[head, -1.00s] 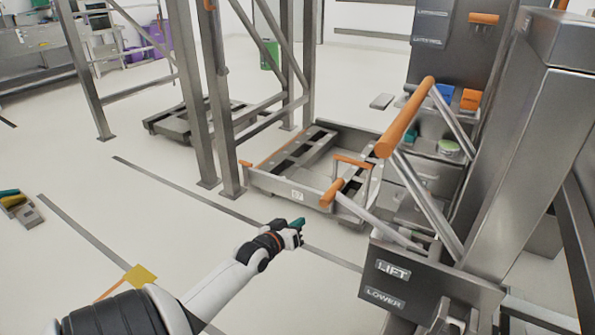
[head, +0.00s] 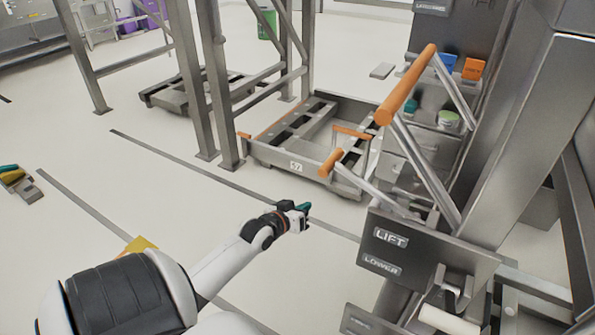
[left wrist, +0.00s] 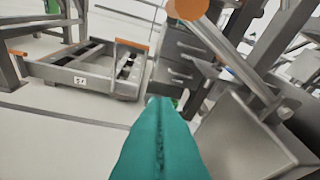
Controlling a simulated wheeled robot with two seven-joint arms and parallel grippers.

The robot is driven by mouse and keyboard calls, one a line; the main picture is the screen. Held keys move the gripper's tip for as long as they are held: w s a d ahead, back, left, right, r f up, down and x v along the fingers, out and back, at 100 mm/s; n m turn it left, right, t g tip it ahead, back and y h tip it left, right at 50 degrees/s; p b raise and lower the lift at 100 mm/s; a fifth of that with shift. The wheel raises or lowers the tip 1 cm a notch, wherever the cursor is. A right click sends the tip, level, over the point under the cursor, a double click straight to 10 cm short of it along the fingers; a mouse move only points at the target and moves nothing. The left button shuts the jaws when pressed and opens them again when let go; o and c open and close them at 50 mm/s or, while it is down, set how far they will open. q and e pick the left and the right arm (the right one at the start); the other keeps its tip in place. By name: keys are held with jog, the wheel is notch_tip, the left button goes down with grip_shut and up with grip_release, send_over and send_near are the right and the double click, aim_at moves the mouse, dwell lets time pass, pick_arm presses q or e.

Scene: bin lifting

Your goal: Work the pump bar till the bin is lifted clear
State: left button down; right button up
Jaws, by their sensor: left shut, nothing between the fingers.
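A bar with a thick orange grip (head: 405,85) on two metal struts rises from the grey lift machine at the right. A thinner lever with a short orange grip (head: 330,163) slants out from behind the panel marked LIFT and LOWER (head: 390,240). My left gripper (head: 304,208) is over the floor, left of the panel and below the short grip, touching neither. Its teal fingers (left wrist: 160,140) are closed together and empty in the left wrist view, where an orange grip end (left wrist: 187,8) shows at the top. I cannot make out the bin to be lifted. My right gripper is out of view.
A low wheeled cart (head: 300,160) with an orange-gripped handle stands behind the short lever. Metal frame posts (head: 215,80) stand left of it, with another low cart (head: 190,92) beyond. Small tools (head: 18,183) lie at far left. Open floor lies between.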

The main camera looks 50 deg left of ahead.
pick_arm(q)
jog(key=s+d+f+m+g+h, duration=0.25)
jog(key=s+d, duration=0.35)
jog(key=d, duration=0.4)
jog(key=s+d+f+m+g+h, duration=0.1)
jog(key=s+d+f+m+g, duration=0.25)
jog(key=s+d, duration=0.4)
jog(key=s+d+r+m+g, duration=0.1)
jog(key=s+d+r+g, duration=0.2)
jog(key=s+d, duration=0.6)
jog(key=shift+s+r+g+y, duration=0.35)
jog(key=shift+s+g, duration=0.25)
jog(key=shift+g, duration=0.2)
